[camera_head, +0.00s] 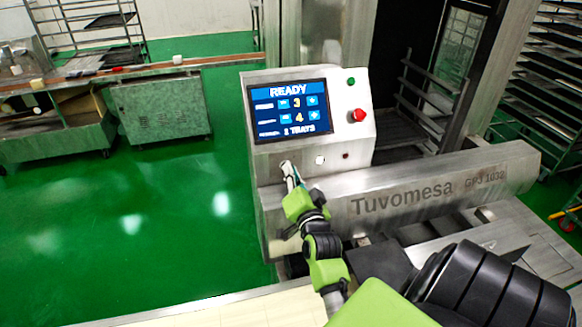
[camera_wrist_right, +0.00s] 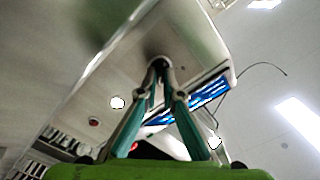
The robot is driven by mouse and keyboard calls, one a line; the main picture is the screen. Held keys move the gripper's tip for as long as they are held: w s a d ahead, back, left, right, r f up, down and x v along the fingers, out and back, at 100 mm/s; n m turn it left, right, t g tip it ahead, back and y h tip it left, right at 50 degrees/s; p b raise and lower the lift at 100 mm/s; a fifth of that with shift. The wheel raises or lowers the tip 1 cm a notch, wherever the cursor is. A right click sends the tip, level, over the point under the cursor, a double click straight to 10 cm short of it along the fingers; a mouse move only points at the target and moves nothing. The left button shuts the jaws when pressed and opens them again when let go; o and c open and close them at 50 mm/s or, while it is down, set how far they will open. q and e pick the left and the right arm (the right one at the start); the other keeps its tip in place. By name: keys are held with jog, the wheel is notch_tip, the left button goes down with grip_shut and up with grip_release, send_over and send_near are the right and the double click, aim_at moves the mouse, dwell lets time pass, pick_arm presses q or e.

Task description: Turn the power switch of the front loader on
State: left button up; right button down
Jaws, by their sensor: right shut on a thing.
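The front loader (camera_head: 430,188), a steel machine marked Tuvomesa, has a tilted control panel (camera_head: 258,83) with a lit screen (camera_head: 291,109) reading READY. My right gripper (camera_head: 289,171) reaches the panel's lower left, below the screen. In the right wrist view its two teal fingers (camera_wrist_right: 160,72) come together at the panel face, shut on a small dark knob (camera_wrist_right: 158,60), which looks like the power switch. The fingers cover most of the knob, so its turn position cannot be told. My left gripper is in neither view.
To the right of the knob are a white button (camera_head: 320,160), a small dark red one (camera_head: 346,156), a red emergency stop (camera_head: 358,115) and a green button (camera_head: 351,81). Racks (camera_head: 545,80) stand at the right. Green floor (camera_head: 150,210) is clear at the left.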

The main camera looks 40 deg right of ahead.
jog(key=shift+f, duration=0.1)
jog(key=c, duration=2.2)
grip_release()
notch_tip(320, 180, up, 10)
